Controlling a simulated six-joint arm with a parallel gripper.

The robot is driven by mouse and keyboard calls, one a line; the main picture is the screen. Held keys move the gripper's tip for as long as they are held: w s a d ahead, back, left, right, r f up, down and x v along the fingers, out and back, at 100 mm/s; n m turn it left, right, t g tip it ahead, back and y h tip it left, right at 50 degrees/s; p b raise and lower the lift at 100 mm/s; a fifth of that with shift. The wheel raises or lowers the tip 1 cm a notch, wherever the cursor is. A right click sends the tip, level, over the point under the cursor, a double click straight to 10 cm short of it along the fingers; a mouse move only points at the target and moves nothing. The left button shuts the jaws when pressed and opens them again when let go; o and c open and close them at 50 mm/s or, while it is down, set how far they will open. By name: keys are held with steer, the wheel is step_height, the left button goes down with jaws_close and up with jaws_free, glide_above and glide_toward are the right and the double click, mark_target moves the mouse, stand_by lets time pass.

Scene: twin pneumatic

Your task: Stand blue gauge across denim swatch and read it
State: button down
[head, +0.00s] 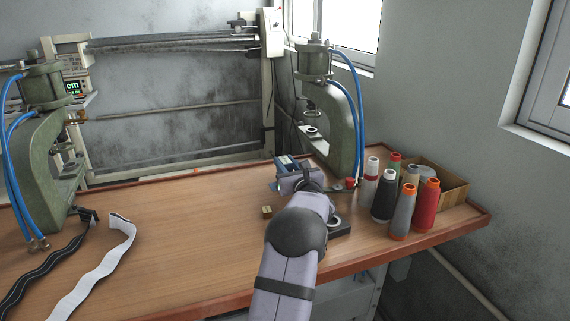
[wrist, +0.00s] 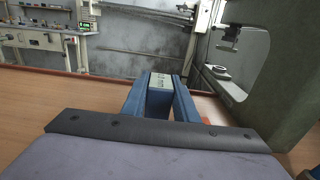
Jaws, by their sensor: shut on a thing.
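My gripper (wrist: 160,92) is shut on a small block with a pale, dark-marked top and a blue-grey front, which I take to be the blue gauge (wrist: 159,81). The gauge sits upright between two blue fingers, and its lower part is hidden. In the head view my gripper (head: 287,163) is over the back of the table, left of the right-hand green press; the gauge is too small there to tell from the fingers. I cannot make out the denim swatch in either view; my arm covers part of the table.
The right press (head: 345,125) stands close to the right of my gripper. Several thread cones (head: 383,197) and a cardboard box (head: 447,186) are at the right. A small brass block (head: 267,211) lies left of my arm. A left press (head: 35,150) and a white strip (head: 95,270) are at left.

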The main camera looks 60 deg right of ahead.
steer(key=c, duration=1.3)
jaws_free()
steer(key=shift+c, duration=0.2)
steer(key=shift+f, duration=0.1)
steer(key=shift+f, duration=0.1)
